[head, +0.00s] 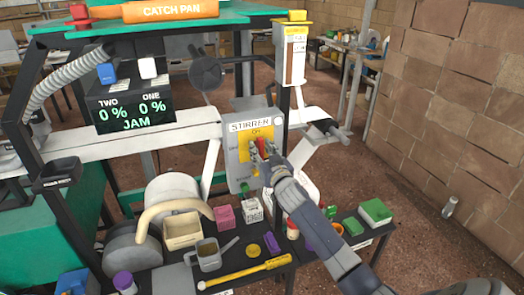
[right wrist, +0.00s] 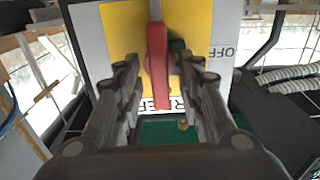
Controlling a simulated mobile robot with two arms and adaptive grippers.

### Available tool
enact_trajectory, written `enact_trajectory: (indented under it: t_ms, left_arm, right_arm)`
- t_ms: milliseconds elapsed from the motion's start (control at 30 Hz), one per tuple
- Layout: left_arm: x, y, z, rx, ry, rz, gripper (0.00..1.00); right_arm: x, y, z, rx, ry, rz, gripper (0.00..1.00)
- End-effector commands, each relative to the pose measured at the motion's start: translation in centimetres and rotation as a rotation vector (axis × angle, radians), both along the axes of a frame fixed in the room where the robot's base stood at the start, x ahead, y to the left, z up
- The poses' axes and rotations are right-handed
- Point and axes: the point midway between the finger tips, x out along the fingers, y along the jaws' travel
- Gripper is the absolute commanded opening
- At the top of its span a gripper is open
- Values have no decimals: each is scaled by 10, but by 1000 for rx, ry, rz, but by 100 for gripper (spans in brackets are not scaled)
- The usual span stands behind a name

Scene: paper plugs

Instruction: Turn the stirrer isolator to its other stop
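The stirrer isolator is a grey box (head: 240,172) labelled STIRRER, with a yellow plate (right wrist: 118,28) and a red handle (right wrist: 157,65). The handle stands roughly upright, its long end towards the STIRRER label and the ON mark in the head view; OFF is marked at the side. My right gripper (head: 257,154) is in front of the plate and partly covers the handle there. In the right wrist view the gripper (right wrist: 158,75) is open, one finger on each side of the handle, with gaps showing. My left gripper is not in view.
A display (head: 133,113) reads 0 % twice and JAM. Below the isolator, a low bench holds a cream tray (head: 182,230), a grey jug (head: 208,256), a yellow tool (head: 245,273) and small boxes. A brick wall (head: 455,95) stands at right; floor before it is mostly clear.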

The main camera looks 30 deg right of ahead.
Motion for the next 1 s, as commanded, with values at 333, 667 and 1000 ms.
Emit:
enact_trajectory:
  t_ms: [333, 667, 1000]
  left_arm:
    - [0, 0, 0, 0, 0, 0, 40]
    - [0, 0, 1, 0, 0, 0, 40]
    - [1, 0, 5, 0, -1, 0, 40]
  right_arm:
    - [0, 0, 0, -1, 0, 0, 6]
    - [0, 0, 0, -14, 3, 0, 0]
    - [0, 1, 0, -173, 42, 0, 0]
